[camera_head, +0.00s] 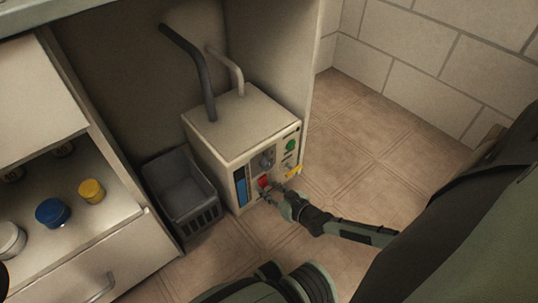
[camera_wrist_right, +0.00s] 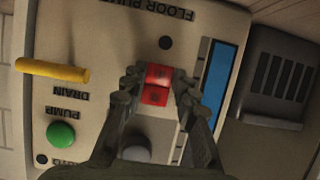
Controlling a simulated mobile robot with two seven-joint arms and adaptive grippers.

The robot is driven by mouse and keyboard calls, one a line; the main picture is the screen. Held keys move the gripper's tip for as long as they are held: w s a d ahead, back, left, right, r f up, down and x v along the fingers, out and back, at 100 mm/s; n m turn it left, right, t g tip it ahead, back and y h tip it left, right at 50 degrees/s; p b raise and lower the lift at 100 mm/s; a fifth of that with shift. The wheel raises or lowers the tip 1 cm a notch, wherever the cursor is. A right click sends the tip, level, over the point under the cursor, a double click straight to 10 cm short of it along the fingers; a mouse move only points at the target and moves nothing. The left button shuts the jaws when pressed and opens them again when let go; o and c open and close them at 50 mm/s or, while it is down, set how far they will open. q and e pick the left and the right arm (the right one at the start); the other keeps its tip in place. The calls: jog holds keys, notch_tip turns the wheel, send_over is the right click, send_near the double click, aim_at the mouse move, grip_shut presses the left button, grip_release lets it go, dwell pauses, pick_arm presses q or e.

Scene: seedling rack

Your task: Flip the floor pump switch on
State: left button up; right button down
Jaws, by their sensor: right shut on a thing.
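The floor pump is a cream box (camera_head: 215,135) on the floor in the cabinet bay, with pipes rising from its top. A red rocker switch (camera_head: 263,182) is on its front panel, right of a blue strip. My right gripper (camera_head: 274,193) reaches the panel from the right. In the right wrist view, which sees the panel upside down, the fingers of my right gripper (camera_wrist_right: 156,80) are shut on the two-part red switch (camera_wrist_right: 157,95), one on each side. The rocker's on or off position cannot be told. My left gripper is not in view.
The panel also has a yellow handle (camera_wrist_right: 52,70), a green button (camera_wrist_right: 61,135) and a grey knob (camera_head: 267,160). A dark grey crate (camera_head: 180,185) stands left of the pump. Jars, including a blue one (camera_head: 52,213), stand on the left shelf. The tiled floor (camera_head: 385,145) at right is clear.

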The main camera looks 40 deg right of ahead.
jog(key=shift+w+d+f+t, duration=0.2)
jog(key=shift+f+t, duration=0.2)
jog(key=shift+t, duration=1)
jog(key=shift+s+a, duration=0.1)
jog(key=c, duration=1.2)
grip_release()
jog(key=shift+o, duration=0.2)
jog(key=shift+a, duration=0.1)
jog(key=shift+s, duration=0.35)
jog(key=s+d+r, duration=0.1)
jog(key=s, duration=1)
jog(key=shift+r, duration=0.3)
